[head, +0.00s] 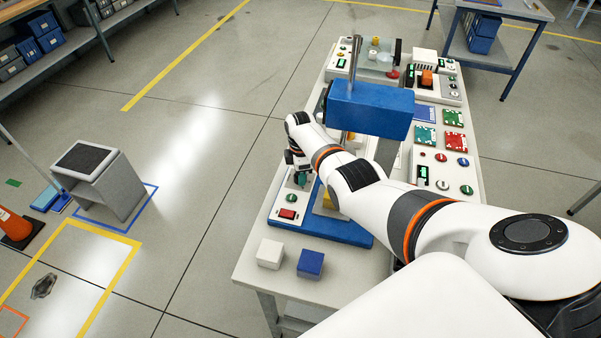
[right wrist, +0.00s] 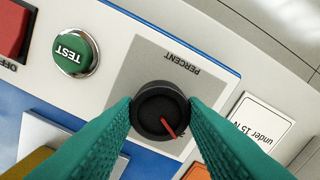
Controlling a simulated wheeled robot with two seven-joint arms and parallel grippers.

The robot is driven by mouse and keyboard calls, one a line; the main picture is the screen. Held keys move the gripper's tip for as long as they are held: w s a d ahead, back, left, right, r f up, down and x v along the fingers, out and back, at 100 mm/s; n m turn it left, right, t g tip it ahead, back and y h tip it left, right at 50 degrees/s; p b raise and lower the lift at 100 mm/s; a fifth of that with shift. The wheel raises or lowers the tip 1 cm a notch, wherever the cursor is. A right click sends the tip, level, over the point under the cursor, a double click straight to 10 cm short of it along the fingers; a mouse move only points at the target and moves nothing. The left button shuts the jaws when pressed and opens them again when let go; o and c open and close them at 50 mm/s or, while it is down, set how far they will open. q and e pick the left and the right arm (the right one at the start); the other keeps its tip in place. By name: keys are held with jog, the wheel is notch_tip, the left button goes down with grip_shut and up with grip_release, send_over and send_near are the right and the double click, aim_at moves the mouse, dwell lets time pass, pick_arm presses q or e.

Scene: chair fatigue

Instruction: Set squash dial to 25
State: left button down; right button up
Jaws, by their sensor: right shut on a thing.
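The squash dial is a round black knob with a red pointer line (right wrist: 160,108), on a grey plate marked PERCENT (right wrist: 165,62). In the right wrist view its pointer aims down and to the right. The scale numbers are mostly hidden by my fingers. My right gripper (right wrist: 160,112) has its two green fingertips shut on the dial, one on each side. In the head view the right gripper (head: 301,178) reaches down to the panel at the left side of the blue press (head: 368,108). The dial is hidden there. My left gripper is not in view.
A green TEST button (right wrist: 76,53) and a red OFF switch (right wrist: 12,28) sit near the dial, with a label reading "under 15 N" (right wrist: 258,122) on its other side. A white cube (head: 270,253) and blue cube (head: 310,263) stand at the table's front.

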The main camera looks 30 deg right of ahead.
jog(key=shift+w+r, duration=0.15)
jog(key=o, duration=1)
